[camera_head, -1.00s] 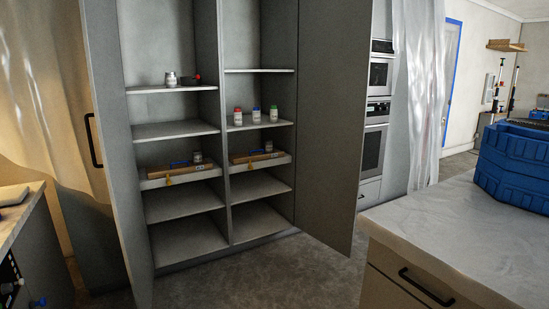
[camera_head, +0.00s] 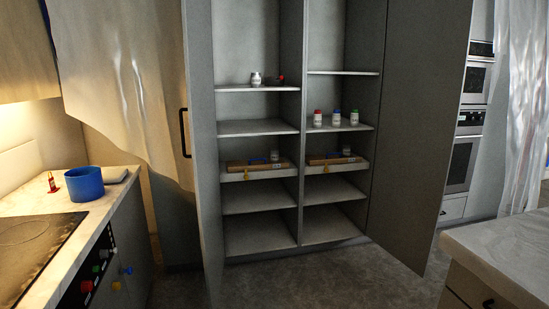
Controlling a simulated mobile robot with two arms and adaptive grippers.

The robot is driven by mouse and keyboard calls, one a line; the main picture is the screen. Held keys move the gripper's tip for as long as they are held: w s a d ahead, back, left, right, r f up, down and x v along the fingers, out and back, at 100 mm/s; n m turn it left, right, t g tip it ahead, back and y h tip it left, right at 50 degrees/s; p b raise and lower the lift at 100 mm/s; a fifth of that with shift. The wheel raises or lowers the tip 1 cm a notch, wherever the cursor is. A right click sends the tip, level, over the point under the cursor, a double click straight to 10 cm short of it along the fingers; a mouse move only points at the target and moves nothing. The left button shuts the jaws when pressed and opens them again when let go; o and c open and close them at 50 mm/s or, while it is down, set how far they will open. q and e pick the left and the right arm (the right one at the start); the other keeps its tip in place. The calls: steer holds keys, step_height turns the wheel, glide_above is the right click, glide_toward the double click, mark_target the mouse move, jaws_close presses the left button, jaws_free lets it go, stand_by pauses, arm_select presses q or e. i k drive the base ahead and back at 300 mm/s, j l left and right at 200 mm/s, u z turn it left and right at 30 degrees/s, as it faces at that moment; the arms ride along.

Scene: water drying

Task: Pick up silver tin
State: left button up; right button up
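A small silvery-white tin or jar (camera_head: 256,79) stands upright on the upper left shelf of the open cupboard, with a small dark and red object (camera_head: 281,78) beside it. Two other small greyish containers stand lower down, one on the left tray level (camera_head: 274,155) and one on the right tray level (camera_head: 346,151). At this distance I cannot tell for sure which of these is the silver tin. Neither of my grippers is in view.
Three bottles with red, blue and green caps (camera_head: 336,118) stand on a right shelf. Open cupboard doors (camera_head: 419,130) flank the shelves. A counter with a blue pot (camera_head: 84,184) is left, a pale-topped counter (camera_head: 505,245) right. The floor (camera_head: 330,275) between is clear.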

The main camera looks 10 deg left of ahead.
mark_target(274, 152)
steer(key=i+u, duration=0.1)
steer(key=u, duration=0.3)
steer(key=i+u, duration=0.15)
steer(key=u, duration=0.25)
steer(key=i+l+u, duration=0.4)
steer(key=i, duration=0.15)
steer(key=i+l+u, duration=0.4)
steer(key=i+l, duration=0.05)
steer(key=i, duration=0.1)
